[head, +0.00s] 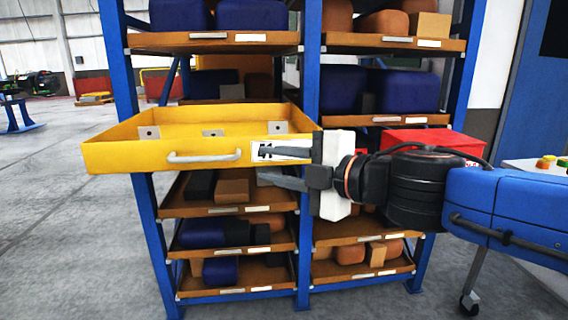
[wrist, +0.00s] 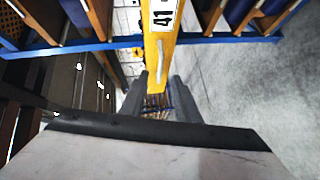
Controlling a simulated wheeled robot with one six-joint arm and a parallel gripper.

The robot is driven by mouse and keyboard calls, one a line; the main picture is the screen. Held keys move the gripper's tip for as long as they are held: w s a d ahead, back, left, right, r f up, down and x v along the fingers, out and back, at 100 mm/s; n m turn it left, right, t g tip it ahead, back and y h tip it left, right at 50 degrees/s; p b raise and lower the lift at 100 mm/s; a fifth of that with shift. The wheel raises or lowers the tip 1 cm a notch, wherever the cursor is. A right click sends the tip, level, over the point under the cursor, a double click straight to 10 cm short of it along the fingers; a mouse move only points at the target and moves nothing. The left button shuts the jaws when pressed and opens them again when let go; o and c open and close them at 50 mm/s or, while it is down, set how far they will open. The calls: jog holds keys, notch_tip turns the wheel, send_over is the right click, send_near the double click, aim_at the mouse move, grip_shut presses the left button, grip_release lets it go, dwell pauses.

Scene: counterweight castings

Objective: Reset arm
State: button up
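My gripper (head: 262,165) reaches in from the right, with its fingers pointing left in front of the yellow drawer (head: 115,158). The two fingers are apart with nothing seen between them. In the wrist view the open gripper (wrist: 160,95) shows with the yellow drawer front (wrist: 156,78) beyond it. The drawer is pulled out of the shelf, and its inside looks empty apart from small grey brackets. Its grey handle (head: 204,157) lies left of the fingertips, apart from them. The upper finger partly covers the drawer's white label, which reads 41 in the wrist view (wrist: 163,15).
A blue-framed shelf (head: 310,60) with orange-brown trays holds blue, brown and dark blocks. A red box (head: 430,138) is behind my arm. A panel with coloured buttons (head: 545,163) stands at the right. The grey floor (head: 60,240) at left is clear.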

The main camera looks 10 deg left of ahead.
jog(key=w+d+f+m+t+h, duration=0.1)
jog(key=w+d+f+m+h, duration=0.25)
jog(key=d, duration=0.55)
jog(key=w+d+f+m+t+h, duration=0.1)
jog(key=d+f+m+t+h, duration=0.2)
jog(key=d+m, duration=0.5)
jog(key=w+d+f+m+h, duration=0.2)
jog(key=d+f+m+h, duration=0.25)
jog(key=d, duration=0.45)
jog(key=s+d+f+m+g+h, duration=0.25)
jog(key=s+d+f+m, duration=0.2)
jog(key=d, duration=0.25)
jog(key=s+d+f+m+g, duration=0.2)
jog(key=s+f+m+g, duration=0.4)
jog(key=s+f, duration=0.7)
jog(key=shift+s+d, duration=0.35)
jog(key=shift+d, duration=0.05)
jog(key=shift+w, duration=0.1)
